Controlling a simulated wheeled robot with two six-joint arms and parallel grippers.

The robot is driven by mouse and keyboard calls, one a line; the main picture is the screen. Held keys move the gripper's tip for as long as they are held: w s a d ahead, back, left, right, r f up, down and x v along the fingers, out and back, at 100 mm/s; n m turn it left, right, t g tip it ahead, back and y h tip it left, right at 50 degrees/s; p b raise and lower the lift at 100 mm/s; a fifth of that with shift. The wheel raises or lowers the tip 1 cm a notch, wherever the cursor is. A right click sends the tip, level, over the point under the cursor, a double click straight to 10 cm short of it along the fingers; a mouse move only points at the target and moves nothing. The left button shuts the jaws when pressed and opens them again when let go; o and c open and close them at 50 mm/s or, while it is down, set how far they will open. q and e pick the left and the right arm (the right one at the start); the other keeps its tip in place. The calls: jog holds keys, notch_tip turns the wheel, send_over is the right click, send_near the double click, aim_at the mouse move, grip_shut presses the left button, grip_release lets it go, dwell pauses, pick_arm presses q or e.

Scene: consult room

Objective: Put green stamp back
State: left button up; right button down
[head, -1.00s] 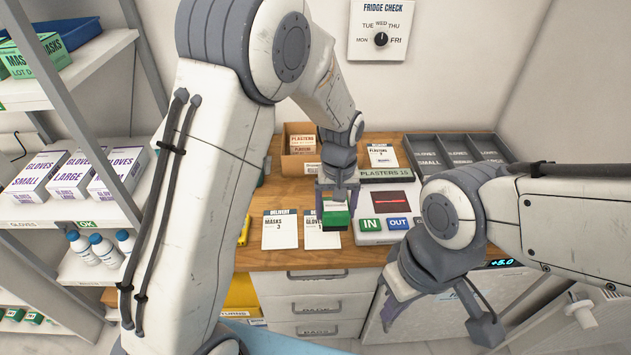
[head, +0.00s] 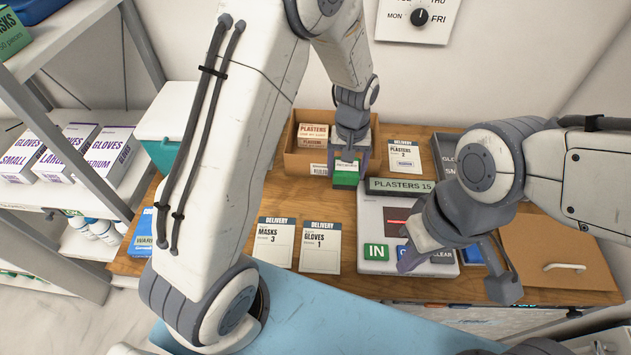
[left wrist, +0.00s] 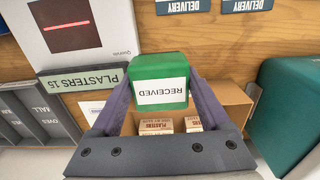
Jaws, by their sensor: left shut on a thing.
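The green stamp (head: 346,176) has a white label reading RECEIVED, which shows in the left wrist view on the stamp (left wrist: 160,82). My left gripper (head: 347,160) is shut on it, with a finger on each side (left wrist: 160,95). The stamp is at the front of the open cardboard box (head: 304,160), left of the PLASTERS 15 display. I cannot tell how high above the counter it is. My right gripper (head: 458,268) is open and empty, in front of the scanner's buttons.
The scanner (head: 378,212) with IN and OUT buttons stands on the wooden counter (head: 325,205). Delivery slips for masks (head: 275,243) and gloves (head: 320,246) lie left of it. A plasters slip (head: 404,157) lies behind. A teal and white box (head: 165,125) stands at left.

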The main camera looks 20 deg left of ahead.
pick_arm(q)
jog(key=a+f+p, duration=0.1)
jog(key=a+f, duration=0.1)
jog(key=a+f+p, duration=0.1)
jog(key=a+f, duration=0.2)
jog(key=s+a+f+p, duration=0.1)
jog(key=a+f+p, duration=0.1)
jog(key=a+f, duration=0.1)
jog(key=shift+f, duration=0.4)
jog(key=o, duration=0.9)
jog(key=shift+f, duration=0.1)
